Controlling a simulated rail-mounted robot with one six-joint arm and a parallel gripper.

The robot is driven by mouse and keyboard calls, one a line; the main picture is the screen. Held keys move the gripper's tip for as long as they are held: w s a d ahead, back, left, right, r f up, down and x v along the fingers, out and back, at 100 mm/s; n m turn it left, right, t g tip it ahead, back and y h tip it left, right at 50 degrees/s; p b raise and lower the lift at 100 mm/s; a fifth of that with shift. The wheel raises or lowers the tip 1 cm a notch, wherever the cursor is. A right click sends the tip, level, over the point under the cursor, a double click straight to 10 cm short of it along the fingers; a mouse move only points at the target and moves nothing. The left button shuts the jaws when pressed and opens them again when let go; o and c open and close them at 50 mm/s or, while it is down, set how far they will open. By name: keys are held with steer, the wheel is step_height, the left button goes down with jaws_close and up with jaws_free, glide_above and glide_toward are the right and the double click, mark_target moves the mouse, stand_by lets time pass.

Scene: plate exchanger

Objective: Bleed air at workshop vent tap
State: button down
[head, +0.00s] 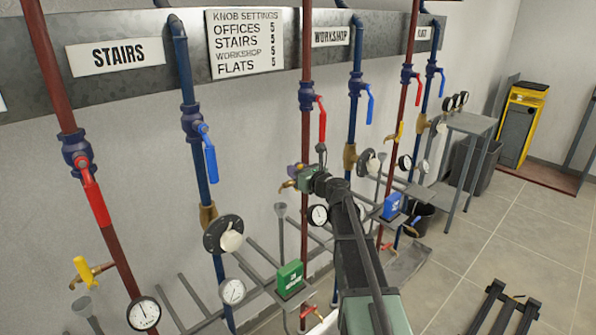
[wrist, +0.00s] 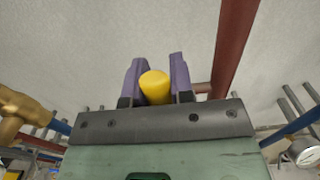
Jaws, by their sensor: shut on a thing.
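The workshop vent tap is on the red pipe (head: 306,130) under the WORKSHOP label (head: 331,36). Its brass spout (head: 287,186) shows just left of my gripper (head: 296,171) in the head view. In the wrist view the yellow tap handle (wrist: 155,86) sits between the two purple fingers of my gripper (wrist: 156,80), which is shut on it. The red pipe (wrist: 233,50) rises close by on the right.
A red-handled valve (head: 320,118) hangs on the pipe above my gripper. A funnel (head: 281,210) and a green box (head: 290,279) stand below left; a blue box (head: 391,206) is at right. Stairs pipes flank the left side. Open floor (head: 475,240) lies right.

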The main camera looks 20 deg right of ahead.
steer(key=c, duration=1)
jaws_free()
steer(key=shift+s, duration=0.1)
steer(key=v, duration=1)
steer(key=shift+s+d, duration=0.15)
steer(key=shift+s, duration=0.2)
